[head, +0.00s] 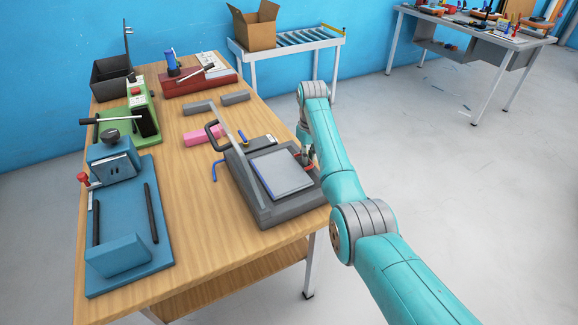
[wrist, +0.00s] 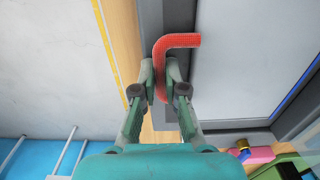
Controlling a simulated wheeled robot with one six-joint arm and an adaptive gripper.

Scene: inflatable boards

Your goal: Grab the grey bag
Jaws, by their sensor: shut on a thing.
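I see nothing plainly shaped like a bag. A flat grey panel with a blue edge (head: 281,173) lies on the bed of the dark grey lever machine (head: 275,213). It also shows on the right in the wrist view (wrist: 240,65). I cannot tell whether this panel is the grey bag. My gripper (head: 307,158) is at the machine's right far edge, beside the panel. In the wrist view my gripper (wrist: 160,80) is shut on a red bent piece (wrist: 181,41), whose curved end reaches over the machine's edge toward the panel.
A blue bent rod (head: 214,170), a pink block (head: 203,134) and grey blocks (head: 199,108) lie left of the machine on the wooden table (head: 205,225). Blue (head: 130,225) and green (head: 112,125) fixtures fill its left side. A roller stand with a cardboard box (head: 255,28) is behind.

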